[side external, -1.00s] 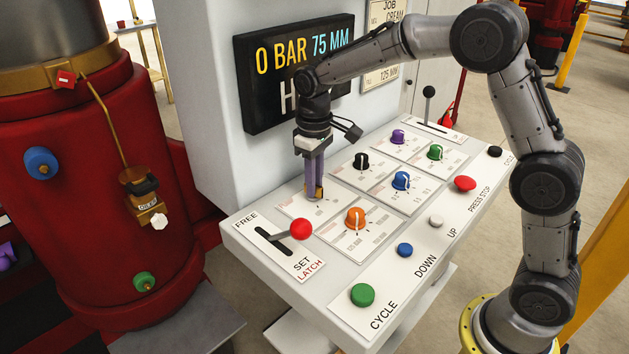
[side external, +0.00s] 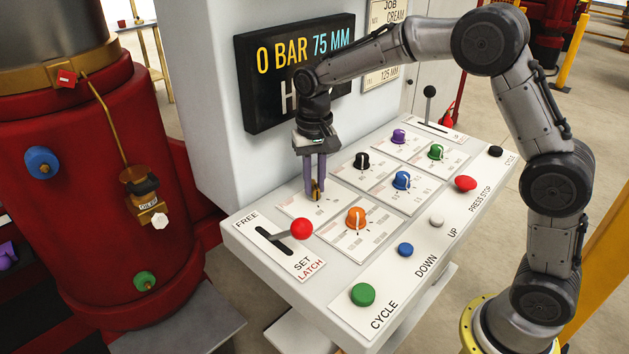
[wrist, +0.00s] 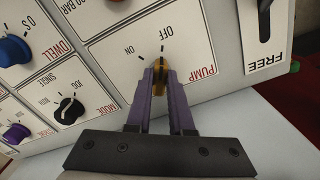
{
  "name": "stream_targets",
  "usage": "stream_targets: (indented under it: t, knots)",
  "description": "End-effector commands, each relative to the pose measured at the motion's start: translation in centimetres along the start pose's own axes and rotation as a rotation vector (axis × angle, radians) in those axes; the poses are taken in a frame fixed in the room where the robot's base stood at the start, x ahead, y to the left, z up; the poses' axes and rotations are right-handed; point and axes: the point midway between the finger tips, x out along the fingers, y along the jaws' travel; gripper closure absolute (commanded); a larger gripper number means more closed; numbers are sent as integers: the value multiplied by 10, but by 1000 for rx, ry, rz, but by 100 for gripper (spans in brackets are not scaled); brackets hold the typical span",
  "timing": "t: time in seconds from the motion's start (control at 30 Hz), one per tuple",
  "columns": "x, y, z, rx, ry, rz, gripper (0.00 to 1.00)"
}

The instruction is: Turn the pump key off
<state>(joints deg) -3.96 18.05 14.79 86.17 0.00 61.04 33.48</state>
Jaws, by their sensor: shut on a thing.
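The pump key (side external: 317,191) is a small brass key on the pump plate of the white control panel, behind the orange knob. In the wrist view the key (wrist: 158,66) stands between the fingertips of my gripper (wrist: 161,76), close to the OFF and ON marks. Its dark line appears to point at the OFF tick, with ON to its left. My gripper (side external: 315,180) reaches down from above with its purple fingers shut on the key. The fingers hide part of it.
An orange knob (side external: 355,218) and a red-balled latch lever (side external: 301,228) stand close in front of the key. A black knob (side external: 362,161) is to its right. The display (side external: 262,85) on the upright wall is behind my gripper.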

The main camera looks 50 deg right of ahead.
Motion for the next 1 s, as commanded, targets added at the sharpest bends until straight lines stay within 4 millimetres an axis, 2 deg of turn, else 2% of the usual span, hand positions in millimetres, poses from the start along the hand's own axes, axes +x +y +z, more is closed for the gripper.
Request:
stream_targets:
  t: [0.53, 0.57, 0.7, 1.0]
  knots:
    - [-2, 0, -1, 26, 4, -3, 100]
    - [-2, 0, -1, 26, 4, -3, 75]
    - [-1, 0, -1, 25, 3, -2, 50]
    - [-1, 0, 0, 24, 1, -1, 50]
